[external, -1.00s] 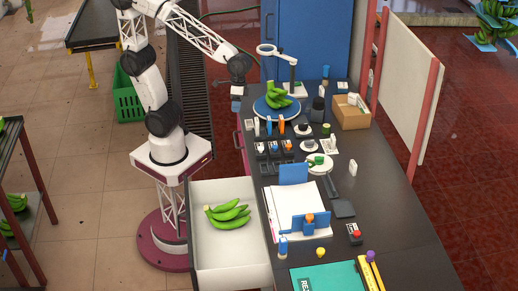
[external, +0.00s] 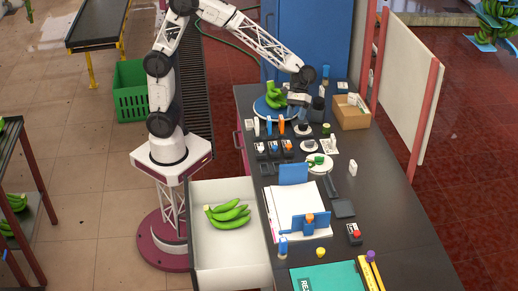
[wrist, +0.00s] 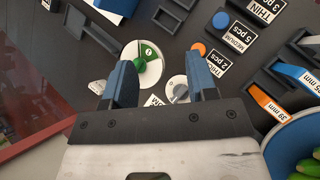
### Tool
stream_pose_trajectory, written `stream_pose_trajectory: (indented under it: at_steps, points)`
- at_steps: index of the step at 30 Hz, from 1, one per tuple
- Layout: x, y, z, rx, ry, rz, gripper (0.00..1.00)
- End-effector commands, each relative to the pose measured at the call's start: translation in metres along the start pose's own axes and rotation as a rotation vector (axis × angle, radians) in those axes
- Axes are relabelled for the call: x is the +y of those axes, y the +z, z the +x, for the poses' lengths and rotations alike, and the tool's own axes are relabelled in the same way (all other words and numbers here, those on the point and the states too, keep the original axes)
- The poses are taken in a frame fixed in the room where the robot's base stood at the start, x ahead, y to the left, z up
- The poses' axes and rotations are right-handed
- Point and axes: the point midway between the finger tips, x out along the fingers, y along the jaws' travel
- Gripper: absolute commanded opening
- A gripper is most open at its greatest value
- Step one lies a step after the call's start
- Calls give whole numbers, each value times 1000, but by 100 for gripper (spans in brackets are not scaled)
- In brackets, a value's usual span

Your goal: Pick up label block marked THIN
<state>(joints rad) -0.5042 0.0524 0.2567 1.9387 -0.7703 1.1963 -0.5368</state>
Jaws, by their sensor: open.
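In the wrist view a label marked THIN (wrist: 264,10) lies at the top right, its lower line partly readable as "3 pcs". A label marked MEDIUM (wrist: 238,34) and one marked THICK (wrist: 217,66) sit below it in a diagonal row. My gripper (wrist: 160,60) is open and empty, with its blue fingers apart, left of and below the THIN label. In the external view my gripper (external: 300,110) hangs over the far part of the black table, beside the bananas. The THIN label is too small to read there.
A white dish with a green piece (wrist: 147,64) and a grey-white round knob (wrist: 178,89) show between my fingers. Black trays (external: 274,148), a cardboard box (external: 350,112) and a blue plate with bananas (external: 264,106) stand close by.

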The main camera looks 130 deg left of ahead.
Motion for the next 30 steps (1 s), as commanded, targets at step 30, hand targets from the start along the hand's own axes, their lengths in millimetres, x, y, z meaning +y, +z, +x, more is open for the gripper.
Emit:
stream_pose_trajectory:
  at_steps: [30]
  points:
    - [37, -257, -35, -293, 298, -600, 53]
